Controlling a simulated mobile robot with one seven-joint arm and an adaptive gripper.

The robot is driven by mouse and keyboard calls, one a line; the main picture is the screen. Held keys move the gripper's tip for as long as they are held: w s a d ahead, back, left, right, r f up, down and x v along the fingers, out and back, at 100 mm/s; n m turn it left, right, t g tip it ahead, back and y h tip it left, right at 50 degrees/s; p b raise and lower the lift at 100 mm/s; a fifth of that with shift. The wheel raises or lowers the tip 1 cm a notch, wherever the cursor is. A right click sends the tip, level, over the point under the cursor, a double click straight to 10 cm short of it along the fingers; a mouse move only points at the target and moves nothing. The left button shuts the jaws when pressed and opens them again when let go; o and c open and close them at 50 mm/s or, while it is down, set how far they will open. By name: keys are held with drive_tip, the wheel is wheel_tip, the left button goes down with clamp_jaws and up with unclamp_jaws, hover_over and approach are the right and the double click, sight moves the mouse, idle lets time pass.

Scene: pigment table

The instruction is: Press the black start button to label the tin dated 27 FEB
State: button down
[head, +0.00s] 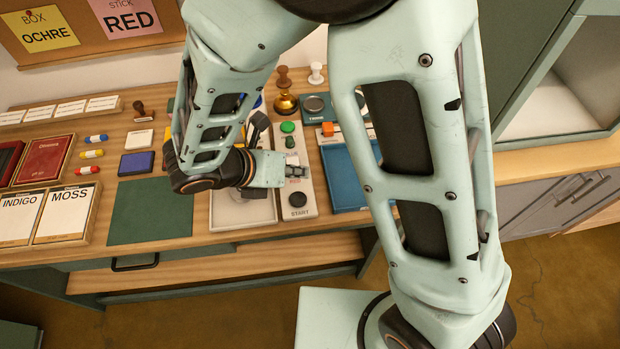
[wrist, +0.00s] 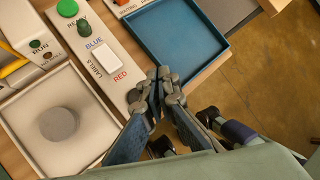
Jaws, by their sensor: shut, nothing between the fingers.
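The black start button (head: 297,199) sits on the near end of a long white control panel (head: 308,183), above the word START. My gripper (head: 302,171) is shut and empty over this panel, just beyond the button. The wrist view shows the shut fingertips (wrist: 165,76) at the panel's right edge; the black button is hidden there. The panel also carries a green lamp (wrist: 67,8) marked READY, a dark green knob (wrist: 84,28) and a white rocker switch (wrist: 106,58) between BLUE and RED. I cannot make out a tin dated 27 FEB.
A pale tray (wrist: 22,100) with a grey round piece (wrist: 58,124) lies left of the panel. A blue tray (head: 344,180) lies to its right. A device with a green RUN button (wrist: 35,44) stands behind the pale tray. A green mat (head: 150,212) lies further left.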

sight(295, 200)
drive_tip(key=n, duration=0.1)
drive_tip(key=a+n+t, duration=0.1)
drive_tip(key=n, duration=0.1)
drive_tip(key=shift+w+f+t+y, duration=0.1)
drive_tip(key=shift+w+t+y, duration=0.05)
drive_tip(key=shift+t+y, duration=0.15)
wheel_tip(295, 200, down, 9)
drive_tip(key=b, duration=0.7)
drive_tip(key=shift+b, duration=0.4)
idle(0.9)
drive_tip(key=shift+f+b, duration=0.3)
drive_tip(key=shift+f, duration=0.05)
